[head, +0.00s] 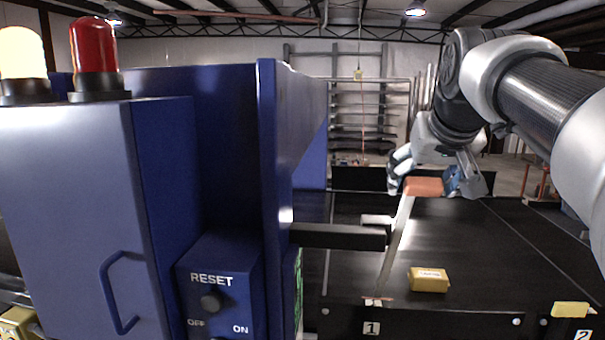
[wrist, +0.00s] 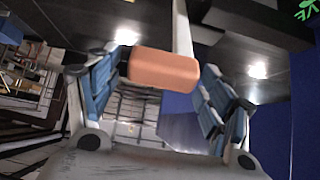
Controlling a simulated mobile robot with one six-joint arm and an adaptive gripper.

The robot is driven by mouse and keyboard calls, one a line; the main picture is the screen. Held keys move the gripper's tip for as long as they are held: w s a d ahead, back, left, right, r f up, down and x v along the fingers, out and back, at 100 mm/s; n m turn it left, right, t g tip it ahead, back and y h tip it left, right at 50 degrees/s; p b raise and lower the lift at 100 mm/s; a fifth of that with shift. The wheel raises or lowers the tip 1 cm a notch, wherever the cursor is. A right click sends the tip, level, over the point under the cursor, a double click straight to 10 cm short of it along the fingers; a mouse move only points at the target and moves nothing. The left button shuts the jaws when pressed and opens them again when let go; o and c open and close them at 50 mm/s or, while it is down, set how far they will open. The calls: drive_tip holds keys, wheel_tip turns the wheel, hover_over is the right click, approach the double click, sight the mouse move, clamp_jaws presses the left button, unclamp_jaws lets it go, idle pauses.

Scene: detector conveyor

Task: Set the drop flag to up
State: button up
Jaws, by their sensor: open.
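The drop flag is an orange block (head: 424,187) on the end of a long pale bar (head: 398,240). The bar rises from near the conveyor's front edge, by the number 1 plate, and leans to the right; its exact angle is hard to tell. My gripper (head: 424,180) is open at the block, with one blue-padded finger on each side. In the wrist view, the orange block (wrist: 163,68) lies between the spread fingers (wrist: 158,85), with a gap at the left finger and the right finger close to it. I cannot tell whether either finger touches it.
A blue detector cabinet (head: 60,200) with a RESET panel (head: 215,285) and a red lamp (head: 94,45) stands at the left. A dark bar (head: 338,236) juts from it beside the pale bar. A yellow box (head: 429,280) lies on the black conveyor (head: 490,260).

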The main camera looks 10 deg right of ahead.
drive_tip(key=c, duration=1.5)
drive_tip(key=shift+c, duration=0.2)
drive_tip(key=shift+f, duration=0.1)
